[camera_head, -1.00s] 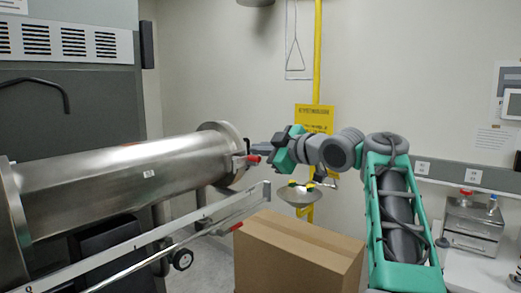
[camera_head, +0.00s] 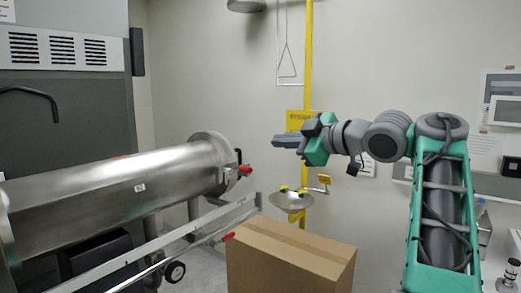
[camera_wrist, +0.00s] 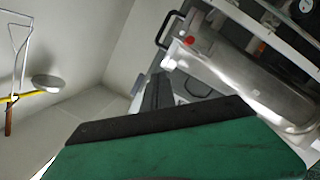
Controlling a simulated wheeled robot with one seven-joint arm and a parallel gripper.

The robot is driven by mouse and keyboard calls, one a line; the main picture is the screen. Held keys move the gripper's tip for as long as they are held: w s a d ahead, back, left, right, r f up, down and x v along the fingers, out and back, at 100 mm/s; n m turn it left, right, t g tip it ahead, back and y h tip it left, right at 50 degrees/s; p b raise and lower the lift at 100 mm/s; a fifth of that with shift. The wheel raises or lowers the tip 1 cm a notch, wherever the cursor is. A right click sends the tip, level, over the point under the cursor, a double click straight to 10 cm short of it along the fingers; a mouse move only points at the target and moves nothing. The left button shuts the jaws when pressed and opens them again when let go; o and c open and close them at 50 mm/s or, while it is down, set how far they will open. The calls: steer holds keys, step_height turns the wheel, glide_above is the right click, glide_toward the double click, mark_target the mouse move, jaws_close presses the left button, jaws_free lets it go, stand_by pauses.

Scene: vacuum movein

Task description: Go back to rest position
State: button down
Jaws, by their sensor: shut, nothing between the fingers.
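My gripper (camera_head: 287,141) is raised in front of the back wall, above and to the right of the steel cylinder's end. Its fingers are shut and empty, pointing left. It touches nothing. The steel cylinder (camera_head: 110,190) lies lengthwise at the left, with a flanged end and a red-tipped handle (camera_head: 245,170) on its right side. The cylinder also shows in the wrist view (camera_wrist: 240,75), at the upper right. In that view my gripper (camera_wrist: 157,90) is seen end-on, apart from the cylinder.
A cardboard box (camera_head: 290,255) stands in the front middle, below my arm. A metal rail (camera_head: 170,245) runs beside the cylinder. An eyewash basin (camera_head: 291,201) and yellow pipe (camera_head: 308,60) stand by the wall. A counter is at the right. Space above the box is clear.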

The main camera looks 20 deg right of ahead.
steer(key=w+d+f+m+g+h, duration=0.25)
steer(key=d+f+m+h, duration=0.35)
steer(key=d+f+m, duration=0.55)
steer(key=s+d+f+m+g+h, duration=0.1)
steer(key=s+d+f+m+g, duration=0.2)
steer(key=f, duration=0.7)
steer(key=s+d+f+m+g+h, duration=0.1)
steer(key=s+d+f+m+g, duration=0.25)
steer(key=f, duration=0.65)
steer(key=s+a+f+g, duration=0.3)
steer(key=s+a+f, duration=1.3)
steer(key=s+a, duration=0.2)
steer(key=a+r+n+t, duration=0.1)
steer(key=a+r+n, duration=0.1)
steer(key=a, duration=0.4)
steer(key=a+r+n+y, duration=0.1)
steer(key=a+r+n, duration=0.1)
steer(key=a, duration=0.4)
steer(key=shift+w+a+r+n+t, duration=0.3)
steer(key=shift+w+r+t, duration=0.05)
steer(key=shift+w+t, duration=0.05)
